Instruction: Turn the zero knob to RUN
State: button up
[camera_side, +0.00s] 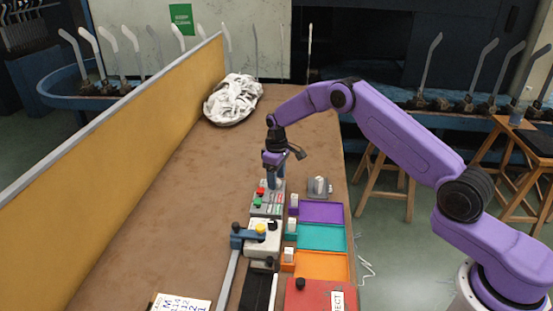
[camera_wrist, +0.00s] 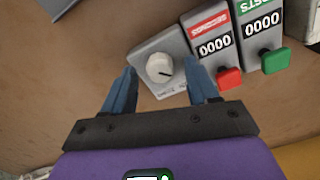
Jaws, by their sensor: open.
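The zero knob (camera_wrist: 159,67) is a round white dial on a small grey plate (camera_wrist: 146,49) in the wrist view. Its dark pointer line points right and slightly down in that view; the small lettering below it is too small to read. My gripper (camera_wrist: 160,68) is open, with one blue finger on each side of the knob and a gap to it. Whether the fingertips are down at the knob's height I cannot tell. In the side view my gripper (camera_side: 273,182) points down at the back end of the row of devices and hides the knob.
Beside the knob are two counters reading 0000, with a red button (camera_wrist: 229,78) and a green button (camera_wrist: 275,61). Purple (camera_side: 320,211), teal (camera_side: 320,237) and orange (camera_side: 320,265) trays lie to the right. A white sock pile (camera_side: 233,98) is far back; the brown table between is clear.

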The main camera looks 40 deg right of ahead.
notch_tip(320, 180, up, 17)
dwell(0.4)
jog(key=s+a+r+n, duration=0.25)
jog(key=s+a, duration=0.35)
jog(key=s, duration=0.5)
jog(key=s+a+r+n, duration=0.1)
jog(key=s+a+r, duration=0.35)
jog(key=s, duration=0.65)
jog(key=s+d+f+n, duration=0.1)
jog(key=s+d, duration=0.1)
jog(key=s, duration=0.6)
jog(key=s+d+f+n, duration=0.1)
jog(key=s+d, duration=0.2)
jog(key=s, duration=0.6)
jog(key=s+d+f+n, duration=0.1)
jog(key=s+d, duration=0.1)
jog(key=s, duration=0.6)
jog(key=shift+s+d+f+n, duration=0.2)
jog(key=shift+d+f+n, duration=0.05)
jog(key=shift+f+n, duration=0.1)
